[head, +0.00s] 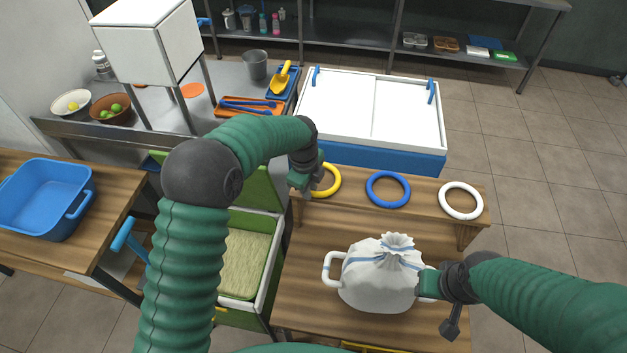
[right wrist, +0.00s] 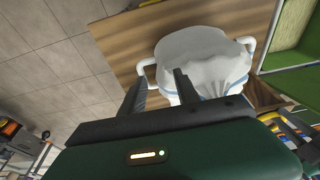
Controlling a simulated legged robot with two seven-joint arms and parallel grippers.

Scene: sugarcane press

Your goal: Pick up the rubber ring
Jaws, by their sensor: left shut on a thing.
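A yellow ring (head: 337,182), a blue ring (head: 388,189) and a white ring (head: 461,201) are in a row on the raised wooden shelf in the head view. My left gripper (head: 313,184) is at the yellow ring's left side and is shut on it; the gripper hides that part of the ring. The ring is at the shelf, and I cannot tell whether it is lifted. My right gripper (head: 428,284) is beside the white sack's right handle. In the right wrist view its two fingers (right wrist: 160,94) stand apart, pointing towards the sack.
The tied white sack (head: 378,279) stands on the wooden table, and also shows in the right wrist view (right wrist: 205,55). A white-lidded blue chest (head: 372,109) is behind the shelf. A green bin (head: 247,262) and a blue tub (head: 45,198) are to the left.

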